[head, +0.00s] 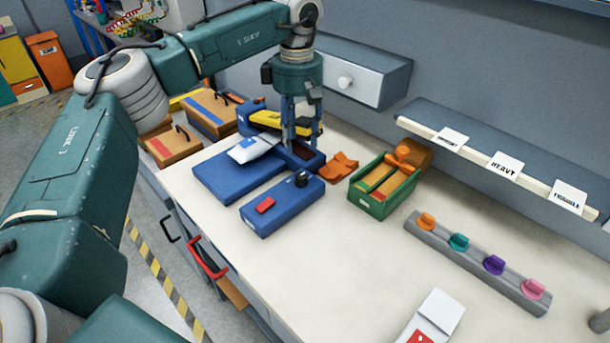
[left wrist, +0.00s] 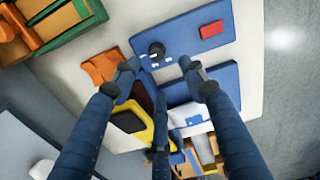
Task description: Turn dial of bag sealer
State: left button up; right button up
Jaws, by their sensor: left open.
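The bag sealer is a blue machine with a yellow-topped arm (head: 275,119), a flat blue bed (head: 232,178) and a blue control box (head: 277,213). The black dial (head: 301,178) stands on top of the box, with a red button (head: 265,205) beside it. In the left wrist view the dial (left wrist: 156,48) lies just beyond my fingertips, with small white marks near it. The red button (left wrist: 211,29) is to its right. My left gripper (head: 303,142) points down, open and empty, above the sealer behind the dial. It also shows in the left wrist view (left wrist: 159,68). My right gripper is not in view.
A white bag (head: 254,147) lies on the sealer's bed. Orange pieces (head: 340,165) and a green-framed tray (head: 372,208) are to its right. A grey rail (head: 470,261) with colored clips lies farther right. Wooden boxes (head: 172,147) stand left. The front table middle is clear.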

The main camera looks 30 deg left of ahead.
aim_at(301, 175)
pick_arm(q)
jog(key=f, duration=0.4)
jog(key=f+p, duration=0.1)
jog(key=f, duration=0.3)
jog(key=w+f, duration=0.1)
jog(key=f, duration=0.3)
jog(key=shift+p, duration=0.4)
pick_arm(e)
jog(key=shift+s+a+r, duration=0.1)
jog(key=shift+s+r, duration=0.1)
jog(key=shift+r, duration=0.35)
pick_arm(q)
jog(key=shift+c, duration=0.5)
grip_shut()
